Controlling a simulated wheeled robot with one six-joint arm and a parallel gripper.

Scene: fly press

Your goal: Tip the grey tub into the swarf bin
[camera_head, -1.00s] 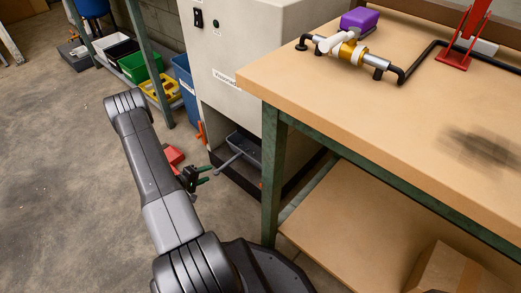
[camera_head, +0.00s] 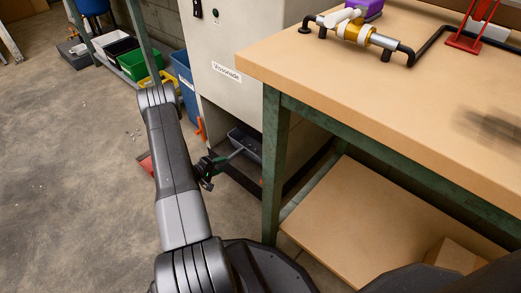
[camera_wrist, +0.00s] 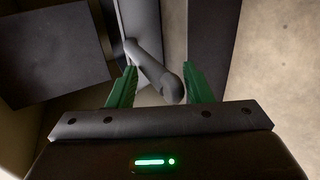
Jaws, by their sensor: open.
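The grey tub (camera_head: 247,141) sits in the low opening of the pale machine cabinet, with a rod-like grey handle (camera_head: 234,155) sticking out toward my gripper (camera_head: 222,160). In the wrist view, the handle (camera_wrist: 153,70) reaches between the green fingers of my gripper (camera_wrist: 157,84), which are apart, one on each side of its rounded end. I cannot tell whether either finger touches it. A blue bin (camera_head: 184,72) with a white label stands left of the cabinet. The label is too small to read, so I cannot tell if it is the swarf bin.
The workbench (camera_head: 400,105) and its green leg (camera_head: 273,165) stand close on the right. A red object (camera_head: 147,166) lies on the floor, partly behind my arm. Green (camera_head: 141,65) and yellow (camera_head: 157,79) bins stand at the back left. Open floor lies left of my arm.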

